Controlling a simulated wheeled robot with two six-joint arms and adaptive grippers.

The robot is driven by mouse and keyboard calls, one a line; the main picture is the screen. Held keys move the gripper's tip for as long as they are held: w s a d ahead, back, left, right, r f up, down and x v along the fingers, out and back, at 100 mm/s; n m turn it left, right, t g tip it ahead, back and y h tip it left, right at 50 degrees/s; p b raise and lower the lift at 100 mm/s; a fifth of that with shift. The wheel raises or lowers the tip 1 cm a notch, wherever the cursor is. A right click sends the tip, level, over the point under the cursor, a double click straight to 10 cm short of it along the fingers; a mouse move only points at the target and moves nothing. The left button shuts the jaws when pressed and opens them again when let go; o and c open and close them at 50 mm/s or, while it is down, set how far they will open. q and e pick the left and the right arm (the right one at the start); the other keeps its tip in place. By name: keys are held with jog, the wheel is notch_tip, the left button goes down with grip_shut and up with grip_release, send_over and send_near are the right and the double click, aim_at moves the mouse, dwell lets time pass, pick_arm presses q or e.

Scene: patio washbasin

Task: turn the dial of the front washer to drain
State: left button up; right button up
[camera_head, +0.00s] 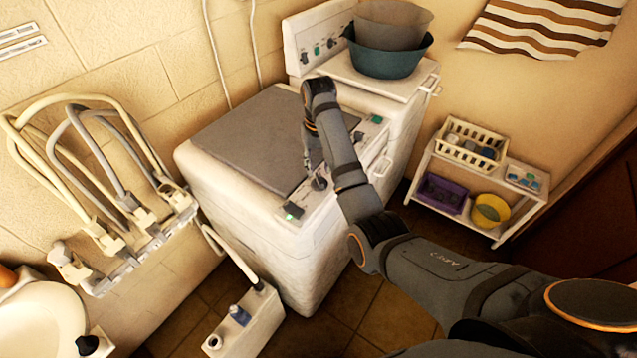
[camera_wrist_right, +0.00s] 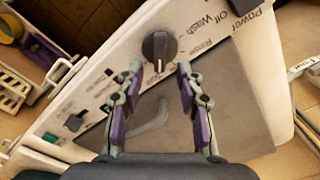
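The front washer (camera_head: 240,140) is white with a grey lid and a control strip along its front edge. Its black dial (camera_head: 319,183) sits on that strip, and in the right wrist view the dial (camera_wrist_right: 160,47) has a raised bar grip lying nearly upright in the picture. Labels beside it include "Wash" and "Off"; I cannot read a "Drain" label. My right gripper (camera_wrist_right: 160,72) is open and empty, its purple-padded fingers to either side just below the dial in that view. It does not visibly touch the dial. In the head view the right gripper (camera_head: 308,155) hangs over the lid near the strip. My left gripper is not in view.
A second washer (camera_head: 300,45) stands behind, with a teal basin (camera_head: 390,60) on it. A low shelf (camera_head: 500,225) with baskets is at the right. Hoses (camera_head: 90,150) hang on the left wall. A pale box (camera_head: 235,325) stands on the floor before the front washer.

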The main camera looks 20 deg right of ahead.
aim_at(318, 175)
notch_tip(318, 175, down, 2)
jog(key=shift+f+p, duration=0.25)
jog(key=shift+p, duration=0.6)
jog(key=shift+f, duration=0.3)
grip_shut()
jog(key=shift+r+m+p, duration=0.2)
jog(key=shift+m+p, duration=0.2)
jog(key=shift+p, duration=0.35)
jog(key=m+p, duration=0.2)
jog(key=p, duration=0.2)
jog(key=shift+d+r+m, duration=0.1)
jog(key=shift+d+m, duration=0.05)
jog(key=shift+m, duration=0.25)
jog(key=shift+d+f+m+p, duration=0.1)
jog(key=shift+f+m+p, duration=0.1)
jog(key=shift+m+p, duration=0.75)
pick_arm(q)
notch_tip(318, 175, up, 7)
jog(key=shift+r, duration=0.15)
pick_arm(e)
jog(key=shift+s+f+m, duration=0.1)
jog(key=shift+m, duration=1.05)
jog(key=shift+d, duration=0.1)
